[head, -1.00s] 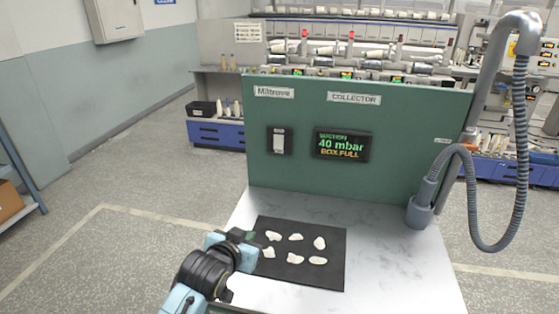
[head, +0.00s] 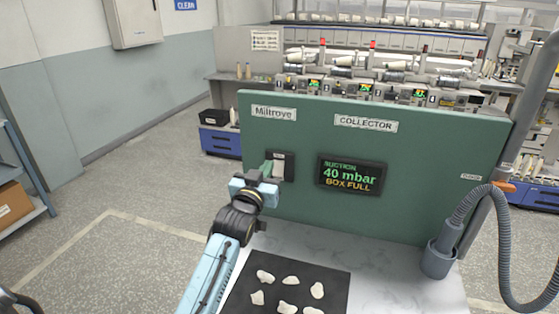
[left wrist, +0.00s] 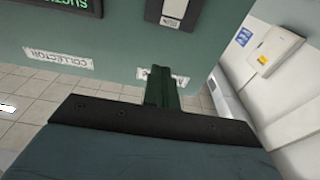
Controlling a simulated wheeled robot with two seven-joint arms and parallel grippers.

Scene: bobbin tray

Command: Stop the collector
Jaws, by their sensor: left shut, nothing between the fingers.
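The collector's switch (head: 280,170), a pale rocker in a dark frame, is on the green panel below the "Millroye" label. It also shows at the top of the left wrist view (left wrist: 173,9). The display (head: 352,176) to its right reads "SUCTION 40 mbar BOX FULL". My left gripper (head: 268,167) is shut and empty, raised in front of the panel at the switch's left side in the head view. Its green fingers (left wrist: 161,88) point toward the panel in the left wrist view. I cannot tell whether they touch it. My right gripper is not in view.
A black mat (head: 330,290) with several white fluff pieces lies on the marbled tabletop (head: 400,285). A grey suction hose (head: 466,208) and its holder stand at the right. The green panel (head: 430,215) closes off the table's back.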

